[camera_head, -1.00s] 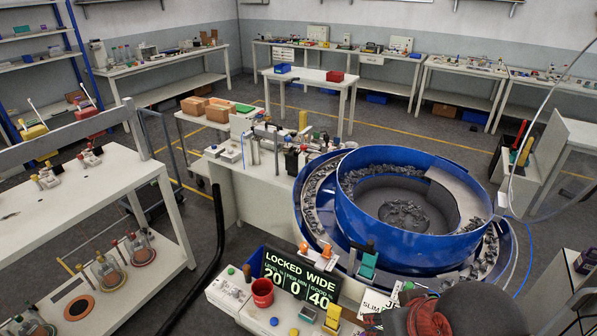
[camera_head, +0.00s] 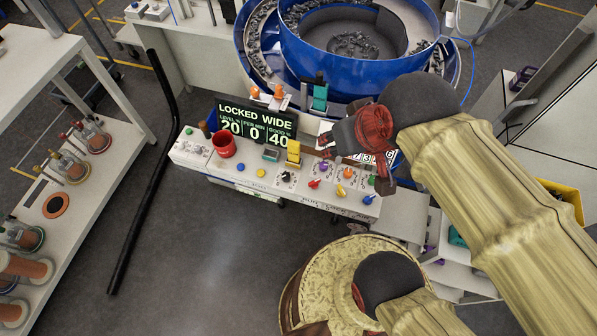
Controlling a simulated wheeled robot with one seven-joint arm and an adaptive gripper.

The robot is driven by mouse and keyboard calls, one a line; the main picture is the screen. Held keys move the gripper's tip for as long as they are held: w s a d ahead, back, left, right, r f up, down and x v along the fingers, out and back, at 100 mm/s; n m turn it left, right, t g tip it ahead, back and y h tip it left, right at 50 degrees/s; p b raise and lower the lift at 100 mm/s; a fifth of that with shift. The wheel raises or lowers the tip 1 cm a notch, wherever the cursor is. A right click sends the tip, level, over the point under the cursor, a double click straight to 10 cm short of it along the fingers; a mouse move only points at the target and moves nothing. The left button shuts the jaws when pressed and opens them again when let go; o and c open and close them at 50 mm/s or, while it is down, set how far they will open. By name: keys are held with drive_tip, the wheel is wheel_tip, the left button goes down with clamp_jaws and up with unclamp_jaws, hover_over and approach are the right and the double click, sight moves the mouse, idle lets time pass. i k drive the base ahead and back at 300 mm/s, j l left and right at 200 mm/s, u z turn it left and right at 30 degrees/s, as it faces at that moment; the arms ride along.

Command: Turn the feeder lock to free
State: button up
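The control panel (camera_head: 232,176) stands in front of the blue bowl feeder (camera_head: 350,62).
A red cup (camera_head: 224,145) and a yellow block (camera_head: 293,152) stand on the panel. Two orange-topped items (camera_head: 266,92) are behind the display. Open floor lies in front of the panel.

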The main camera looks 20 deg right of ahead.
sight(341, 192)
drive_tip(key=k+j, duration=0.1)
drive_tip(key=j, duration=0.3)
drive_tip(key=k+j+z, duration=0.1)
drive_tip(key=j, duration=0.3)
drive_tip(key=k+j, duration=0.15)
drive_tip(key=j, duration=0.25)
